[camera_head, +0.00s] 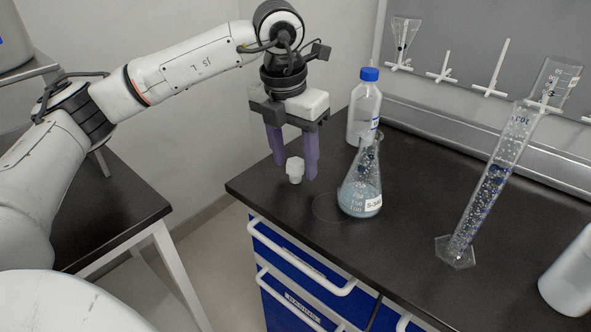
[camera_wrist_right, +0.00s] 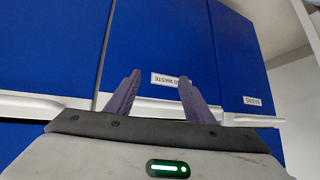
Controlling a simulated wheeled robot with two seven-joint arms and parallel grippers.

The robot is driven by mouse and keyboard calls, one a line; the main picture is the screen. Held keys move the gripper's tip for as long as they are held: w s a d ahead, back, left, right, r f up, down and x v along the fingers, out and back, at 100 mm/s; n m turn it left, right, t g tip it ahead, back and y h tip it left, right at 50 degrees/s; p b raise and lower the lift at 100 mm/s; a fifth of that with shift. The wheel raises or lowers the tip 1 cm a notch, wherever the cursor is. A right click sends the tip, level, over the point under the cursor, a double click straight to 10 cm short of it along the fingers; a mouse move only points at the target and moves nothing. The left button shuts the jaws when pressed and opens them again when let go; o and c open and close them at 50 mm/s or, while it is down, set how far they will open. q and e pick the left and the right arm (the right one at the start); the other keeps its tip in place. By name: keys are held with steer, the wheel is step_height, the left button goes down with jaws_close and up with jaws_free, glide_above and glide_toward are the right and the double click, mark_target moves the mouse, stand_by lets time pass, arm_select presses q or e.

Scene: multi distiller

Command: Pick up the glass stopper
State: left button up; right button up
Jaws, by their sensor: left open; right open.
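The white glass stopper (camera_head: 295,171) is near the left end of the black bench in the head view. My left gripper (camera_head: 293,167) points down over that end, with its two purple fingers apart. The stopper shows between the fingertips in the picture; I cannot tell whether either finger touches it. My right gripper (camera_wrist_right: 159,78) shows in the right wrist view, open and empty, facing blue cabinet fronts.
A conical flask (camera_head: 360,185) with bluish liquid stands just right of my left gripper. A blue-capped bottle (camera_head: 364,108) is behind it. A tall measuring cylinder (camera_head: 483,200) and a white container (camera_head: 571,275) stand further right. Blue drawers (camera_head: 290,262) are below the bench.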

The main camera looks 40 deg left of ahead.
arm_select(q)
steer(key=shift+w+f, duration=0.2)
steer(key=shift+f, duration=0.7)
steer(key=shift+c, duration=0.3)
steer(key=c, duration=1)
steer(key=shift+c, duration=0.2)
steer(key=shift+r, duration=0.15)
